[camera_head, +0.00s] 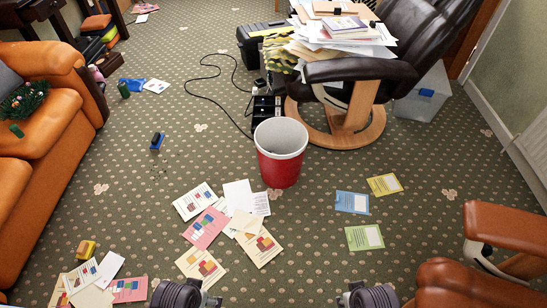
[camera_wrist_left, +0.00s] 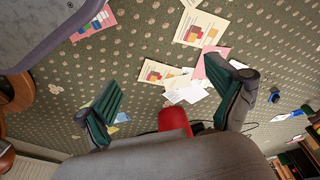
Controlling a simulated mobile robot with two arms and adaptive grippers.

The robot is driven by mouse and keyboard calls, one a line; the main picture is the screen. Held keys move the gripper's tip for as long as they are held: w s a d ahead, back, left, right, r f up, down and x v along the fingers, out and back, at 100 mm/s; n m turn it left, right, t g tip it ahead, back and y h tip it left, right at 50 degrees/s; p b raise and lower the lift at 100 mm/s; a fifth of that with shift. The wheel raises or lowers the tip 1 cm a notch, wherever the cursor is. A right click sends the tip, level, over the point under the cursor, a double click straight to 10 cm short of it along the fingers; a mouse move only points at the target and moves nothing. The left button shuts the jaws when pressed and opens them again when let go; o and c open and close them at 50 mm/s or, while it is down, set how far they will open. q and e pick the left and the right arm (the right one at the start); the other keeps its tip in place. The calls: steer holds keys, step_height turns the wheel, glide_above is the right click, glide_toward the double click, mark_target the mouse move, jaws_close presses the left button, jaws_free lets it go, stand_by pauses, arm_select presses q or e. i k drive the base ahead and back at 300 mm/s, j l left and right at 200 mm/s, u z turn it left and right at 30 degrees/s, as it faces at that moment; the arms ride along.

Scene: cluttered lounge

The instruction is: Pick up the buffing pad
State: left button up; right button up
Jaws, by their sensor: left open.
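I cannot say for sure which thing is the buffing pad. A small blue block with a dark top (camera_head: 157,141) lies on the carpet left of the bin, and a blue piece that looks the same shows at the right of the left wrist view (camera_wrist_left: 274,97). A small yellow block (camera_head: 86,248) lies near the papers at the lower left. My left gripper (camera_wrist_left: 165,78) is open and empty, its green-padded fingers spread above the floor, apart from both blocks. Only dark parts of my arms show at the bottom of the head view; my right fingers are hidden.
A red bin (camera_head: 279,165) stands mid-floor, with loose papers (camera_head: 228,225) in front and coloured sheets (camera_head: 352,202) to its right. An orange sofa (camera_head: 50,130) lines the left. A paper-laden chair (camera_head: 352,75) and a black cable (camera_head: 215,75) are behind. Carpet left of the bin is mostly clear.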

mark_target(85, 248)
steer(key=i+l, duration=0.15)
steer(key=i, duration=0.15)
steer(key=i+l, duration=0.15)
steer(key=i, duration=0.2)
steer(key=u, duration=0.85)
steer(key=i+l+u, duration=0.1)
steer(key=u, duration=0.7)
steer(key=l+u, duration=0.1)
steer(key=u, duration=0.75)
steer(key=i+l, duration=0.1)
